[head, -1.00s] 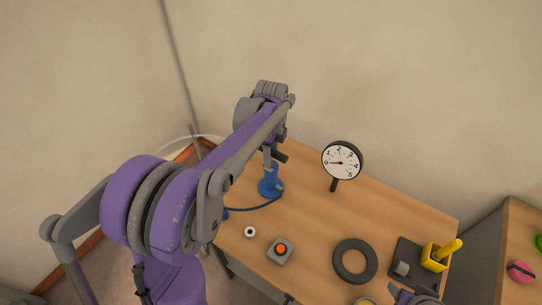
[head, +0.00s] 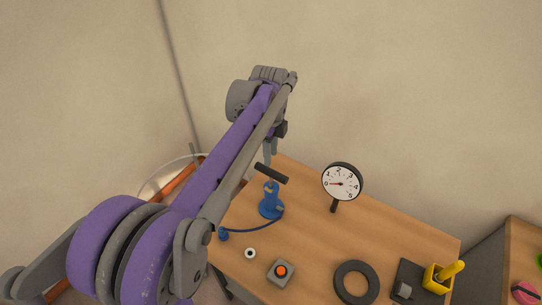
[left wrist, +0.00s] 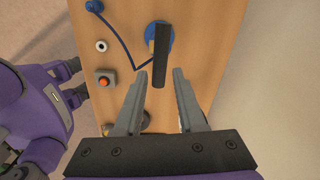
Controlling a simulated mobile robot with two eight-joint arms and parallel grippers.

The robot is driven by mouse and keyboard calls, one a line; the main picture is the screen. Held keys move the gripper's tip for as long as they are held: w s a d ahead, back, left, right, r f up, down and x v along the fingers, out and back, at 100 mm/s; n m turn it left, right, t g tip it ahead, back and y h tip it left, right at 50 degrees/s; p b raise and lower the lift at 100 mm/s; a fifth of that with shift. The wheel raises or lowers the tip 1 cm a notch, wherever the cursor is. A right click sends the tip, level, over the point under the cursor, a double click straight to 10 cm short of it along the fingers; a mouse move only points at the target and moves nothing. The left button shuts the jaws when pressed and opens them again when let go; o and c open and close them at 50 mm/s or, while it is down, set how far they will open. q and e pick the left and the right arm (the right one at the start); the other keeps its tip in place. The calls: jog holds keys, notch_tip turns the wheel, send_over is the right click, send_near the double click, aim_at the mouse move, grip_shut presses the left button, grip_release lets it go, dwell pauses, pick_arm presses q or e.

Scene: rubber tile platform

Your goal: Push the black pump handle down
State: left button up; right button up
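The blue pump (head: 269,208) stands upright at the left end of the wooden table. Its black handle (head: 271,173) is a bar held up on a thin rod above the pump body. In the left wrist view the handle (left wrist: 161,55) shows as a dark bar whose near end lies between my fingertips in the picture. My left gripper (head: 270,148) is over the pump, just above the handle in the head view. Its two fingers are apart and empty in the left wrist view (left wrist: 160,75). I see no contact with the handle.
A round gauge (head: 342,183) on a stand is right of the pump, its needle near 0. A blue hose, white ring (head: 250,253), red-button box (head: 281,271), black tyre (head: 356,283) and yellow holder (head: 437,279) are on the table. Walls stand behind.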

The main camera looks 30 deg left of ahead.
pick_arm(q)
jog(key=shift+m+t, duration=0.9)
jog(key=s+r, duration=0.1)
jog(key=r, duration=0.1)
jog(key=s+r+p, duration=0.1)
jog(key=r, duration=0.2)
jog(key=s+r, duration=0.1)
jog(key=r, duration=0.2)
jog(key=shift+s+a+r, duration=0.1)
jog(key=shift+r, duration=0.1)
grip_shut()
send_near(271, 171)
jog(key=f, duration=0.4)
jog(key=w+f, duration=0.1)
jog(key=f, duration=0.1)
jog(key=shift+f, duration=0.35)
pick_arm(e)
notch_tip(271, 171, up, 2)
jog(key=shift+w+r, duration=0.1)
